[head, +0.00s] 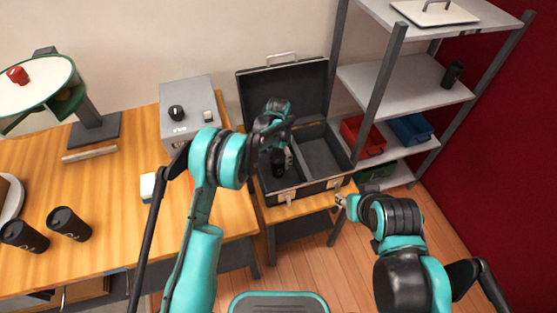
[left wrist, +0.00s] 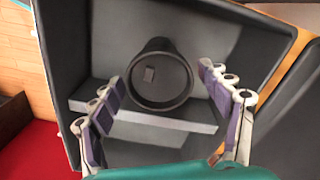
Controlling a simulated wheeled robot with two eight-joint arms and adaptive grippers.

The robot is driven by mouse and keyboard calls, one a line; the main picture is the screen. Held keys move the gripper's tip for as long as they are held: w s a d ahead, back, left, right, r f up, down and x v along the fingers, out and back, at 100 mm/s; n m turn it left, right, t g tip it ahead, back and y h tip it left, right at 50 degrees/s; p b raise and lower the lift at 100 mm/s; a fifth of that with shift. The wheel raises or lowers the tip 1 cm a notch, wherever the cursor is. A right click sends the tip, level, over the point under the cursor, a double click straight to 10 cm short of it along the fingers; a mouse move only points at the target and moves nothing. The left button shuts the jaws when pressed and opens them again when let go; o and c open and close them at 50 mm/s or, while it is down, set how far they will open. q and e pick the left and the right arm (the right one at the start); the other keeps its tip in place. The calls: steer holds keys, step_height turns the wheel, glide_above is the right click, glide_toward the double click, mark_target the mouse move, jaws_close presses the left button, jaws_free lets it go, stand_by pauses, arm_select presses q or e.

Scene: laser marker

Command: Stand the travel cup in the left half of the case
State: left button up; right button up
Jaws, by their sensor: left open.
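A dark travel cup (head: 278,161) is in the left half of the open black case (head: 308,186). In the left wrist view the cup (left wrist: 160,78) shows its round end with a small rectangular mark, and it looks upright inside the compartment. My left gripper (head: 287,157) is low over the left half. Its two fingers are spread on either side of the cup, with visible gaps. The head view hides part of the cup behind the arm. My right gripper (head: 342,202) is by the case's front right corner; its finger opening is too small to judge.
The right half (head: 322,153) of the case looks empty. A grey control box (head: 188,103) stands left of the case. Two more dark cups (head: 68,224) are on the wooden table. A shelf rack (head: 410,92) with red and blue bins stands close on the right.

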arm_select(q)
step_height(320, 180, up, 9)
steer(key=shift+r+p, duration=0.1)
steer(key=shift+p, duration=1.05)
steer(key=s+a+r+n+t, duration=0.2)
steer(key=s+a+r, duration=0.35)
steer(key=r, duration=0.35)
steer(key=s+a+r+n+t, duration=0.1)
steer(key=s+a+r+n, duration=0.1)
steer(key=s+a+r, duration=0.45)
steer(key=s+a+r+n+t, duration=0.1)
steer(key=s+a+n+t, duration=0.1)
steer(key=s, duration=0.7)
steer(key=s+a+r+n+t, duration=0.1)
steer(key=s+a+n+t, duration=0.1)
steer(key=s, duration=0.8)
steer(key=shift+a+n, duration=0.55)
steer(key=shift+n, duration=0.05)
steer(key=shift+s, duration=0.1)
